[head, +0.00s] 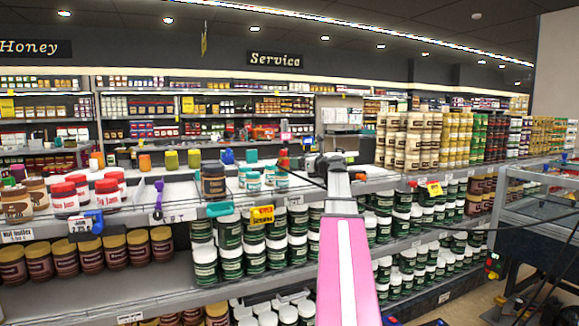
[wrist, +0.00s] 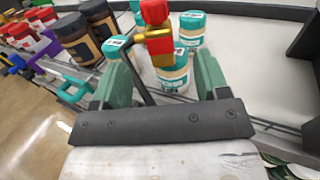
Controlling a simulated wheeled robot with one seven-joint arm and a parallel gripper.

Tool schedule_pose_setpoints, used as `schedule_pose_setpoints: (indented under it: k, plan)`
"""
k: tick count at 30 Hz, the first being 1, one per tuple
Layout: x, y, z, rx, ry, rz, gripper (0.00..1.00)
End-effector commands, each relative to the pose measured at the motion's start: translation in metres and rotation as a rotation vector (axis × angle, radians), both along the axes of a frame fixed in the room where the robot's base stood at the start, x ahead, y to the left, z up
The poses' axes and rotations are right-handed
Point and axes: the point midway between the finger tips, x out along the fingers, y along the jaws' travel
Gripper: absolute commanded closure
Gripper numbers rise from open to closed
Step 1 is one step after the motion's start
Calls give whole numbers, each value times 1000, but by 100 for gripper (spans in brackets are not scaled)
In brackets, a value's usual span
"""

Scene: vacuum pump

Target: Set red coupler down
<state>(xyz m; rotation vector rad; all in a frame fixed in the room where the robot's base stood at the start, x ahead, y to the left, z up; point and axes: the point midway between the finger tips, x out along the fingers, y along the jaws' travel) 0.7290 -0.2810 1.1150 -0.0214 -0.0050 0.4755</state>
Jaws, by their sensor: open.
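The red coupler (wrist: 158,46), with a red top, brass middle and red lower part, shows at the upper middle of the wrist view, between and beyond my fingers. In the head view it is a small red shape (head: 284,159) left of my gripper (head: 313,164). A dark hose (wrist: 142,76) runs down beside it. In the wrist view my gripper (wrist: 162,68) has its two green fingers spread wide apart. The coupler overlaps a teal-lidded jar (wrist: 172,76); I cannot tell whether it touches the jar.
More teal-lidded jars (wrist: 192,28) stand close by. Dark jars (wrist: 75,40) stand to the left. A teal-handled valve (wrist: 76,89) is at the shelf's front edge. The white shelf top (wrist: 255,65) is bare to the right. Green jars (head: 231,262) fill the lower shelf.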

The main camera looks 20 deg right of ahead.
Motion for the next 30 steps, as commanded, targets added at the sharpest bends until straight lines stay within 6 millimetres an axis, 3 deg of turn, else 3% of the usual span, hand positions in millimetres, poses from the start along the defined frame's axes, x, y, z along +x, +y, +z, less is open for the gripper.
schedule_pose_setpoints:
  k: [5,13,20,30]
  plan:
    - [10,5,0,23,12,3,32]
    - [44,23,1,20,11,3,32]
    - [56,30,0,20,10,2,32]
    - [94,51,1,20,10,2,32]
